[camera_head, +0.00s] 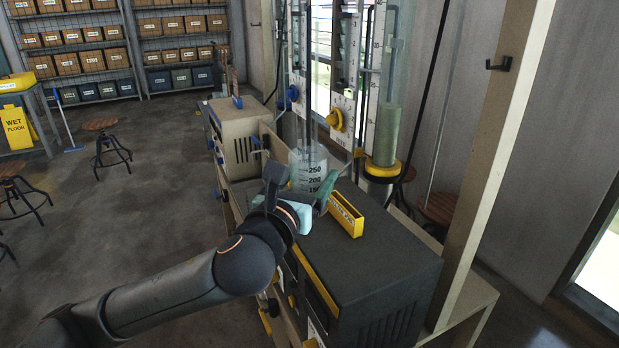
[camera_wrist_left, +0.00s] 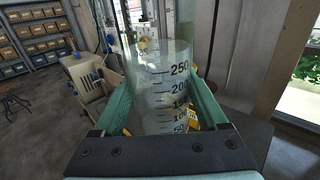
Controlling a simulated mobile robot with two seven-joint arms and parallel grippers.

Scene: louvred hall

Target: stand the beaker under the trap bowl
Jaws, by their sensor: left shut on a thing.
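The clear beaker (camera_head: 308,170) with dark volume marks stands upright between the fingers of my left gripper (camera_head: 301,190), above the grey bench units in the head view. In the left wrist view the beaker (camera_wrist_left: 165,92) fills the space between the two green fingers (camera_wrist_left: 165,100), which close on its sides. Its lower part is partly hidden by the gripper. I cannot pick out the trap bowl for certain among the tubes behind the beaker. My right gripper is not in view.
Behind stand upright scale tubes with a blue knob (camera_head: 291,93) and yellow knob (camera_head: 335,119), and a green-filled column (camera_head: 386,135). A wooden post (camera_head: 497,150) rises at right.

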